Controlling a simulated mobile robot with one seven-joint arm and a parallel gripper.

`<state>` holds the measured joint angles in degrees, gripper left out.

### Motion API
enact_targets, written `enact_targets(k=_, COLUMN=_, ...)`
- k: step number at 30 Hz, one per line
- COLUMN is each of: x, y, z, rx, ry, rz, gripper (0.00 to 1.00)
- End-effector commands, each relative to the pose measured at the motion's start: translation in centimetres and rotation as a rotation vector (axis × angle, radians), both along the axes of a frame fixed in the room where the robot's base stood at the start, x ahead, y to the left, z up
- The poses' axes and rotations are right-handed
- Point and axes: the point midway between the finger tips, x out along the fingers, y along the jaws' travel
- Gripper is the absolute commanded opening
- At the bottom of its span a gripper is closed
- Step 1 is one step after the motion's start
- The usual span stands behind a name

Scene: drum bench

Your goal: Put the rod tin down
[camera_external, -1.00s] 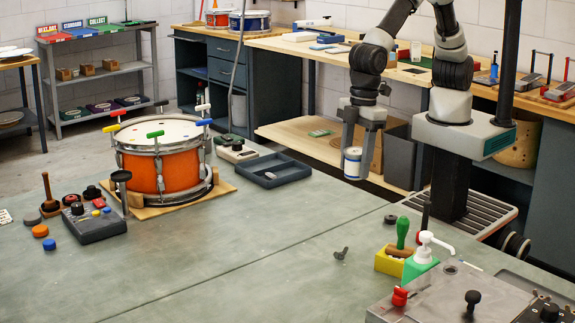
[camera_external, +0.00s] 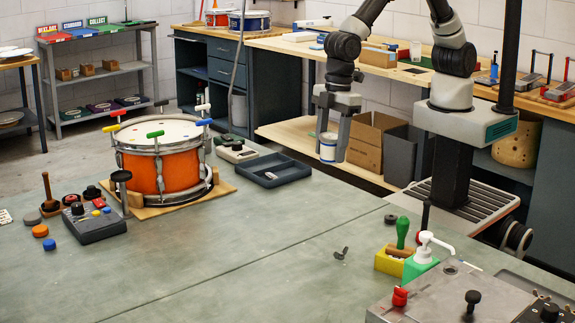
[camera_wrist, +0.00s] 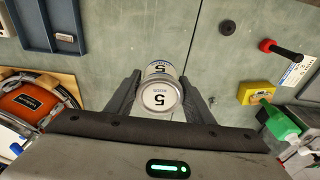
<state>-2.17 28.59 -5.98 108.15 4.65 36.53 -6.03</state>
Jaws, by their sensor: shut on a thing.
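In the external view the tin hangs upright in the air near the far edge of the grey-green bench (camera_external: 270,225). The tin's underside is hidden in the wrist view.
An orange drum (camera_external: 160,170) stands on a wooden board at the left of the bench. A shallow dark tray (camera_external: 274,170) lies right of it. A wing-nut-like piece (camera_external: 341,253), a yellow box (camera_external: 390,262) and a pump bottle (camera_external: 424,255) stand nearer. The bench middle is clear.

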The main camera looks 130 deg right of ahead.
Motion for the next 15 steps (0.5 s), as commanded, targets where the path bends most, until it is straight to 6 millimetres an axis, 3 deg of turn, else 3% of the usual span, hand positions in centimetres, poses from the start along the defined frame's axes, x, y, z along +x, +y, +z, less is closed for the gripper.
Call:
enact_targets(k=1, x=2.5, y=-1.1, z=-0.8, rx=-0.002, ry=-0.002, rz=-0.008, gripper=0.21)
enact_targets(k=6, x=9.1, y=-4.8, z=-1.5, rx=-0.005, ry=0.001, rz=-0.024, gripper=0.21)
enact_targets(k=12, x=14.9, y=-10.0, z=-2.6, rx=-0.003, ry=0.005, rz=-0.053, gripper=0.21)
enact_targets(k=15, x=16.9, y=-12.9, z=-3.2, rx=-0.001, ry=0.004, rz=-0.071, gripper=0.21)
